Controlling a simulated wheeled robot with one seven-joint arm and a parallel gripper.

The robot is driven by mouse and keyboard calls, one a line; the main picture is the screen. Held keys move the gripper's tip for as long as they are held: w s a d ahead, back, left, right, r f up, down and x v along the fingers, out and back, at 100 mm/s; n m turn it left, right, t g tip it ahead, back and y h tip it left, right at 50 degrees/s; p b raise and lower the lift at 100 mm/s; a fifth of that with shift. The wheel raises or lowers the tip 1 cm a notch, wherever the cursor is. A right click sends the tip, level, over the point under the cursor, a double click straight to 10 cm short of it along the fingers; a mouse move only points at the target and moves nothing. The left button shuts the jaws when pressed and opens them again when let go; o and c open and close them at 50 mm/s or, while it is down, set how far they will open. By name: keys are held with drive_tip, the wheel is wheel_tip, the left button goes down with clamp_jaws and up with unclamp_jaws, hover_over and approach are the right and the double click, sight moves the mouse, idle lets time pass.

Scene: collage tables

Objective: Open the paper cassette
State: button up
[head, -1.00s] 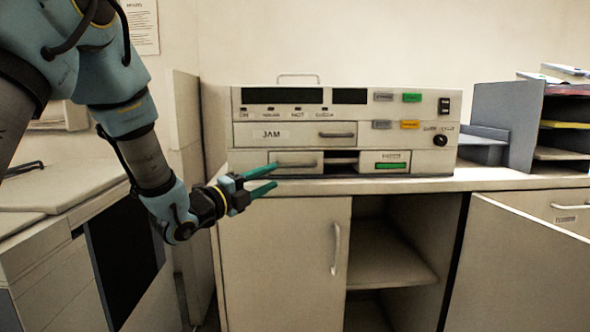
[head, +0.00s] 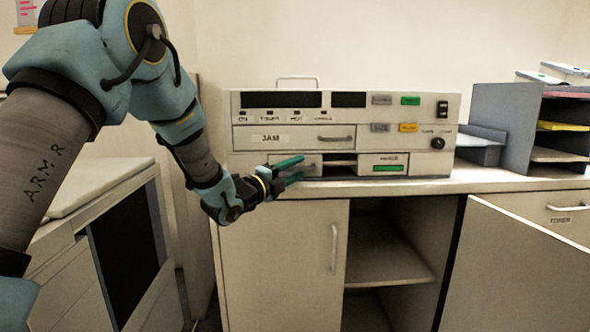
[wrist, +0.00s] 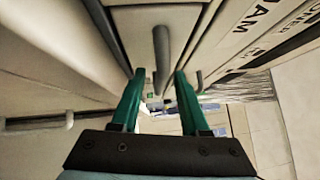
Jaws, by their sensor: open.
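The grey copier-like machine (head: 345,118) stands on the counter. Its lower left drawer front (head: 316,172), which I take for the paper cassette, looks closed. It has a bar handle, which shows in the wrist view (wrist: 161,52) as a dark bar ahead of and between the fingers. My gripper (head: 298,169) is open, with its green fingers in front of this drawer's left part. In the wrist view my gripper (wrist: 160,75) has nothing in its grip. Whether a finger touches the handle I cannot tell.
A wider drawer marked JAM (head: 270,138) is just above. A panel with a green strip (head: 391,168) is at the lower right, beyond a dark slot. A cabinet (head: 285,260) stands below the counter, open at its right half. A paper sorter (head: 507,115) stands at right.

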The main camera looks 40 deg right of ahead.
clamp_jaws()
idle(1.3)
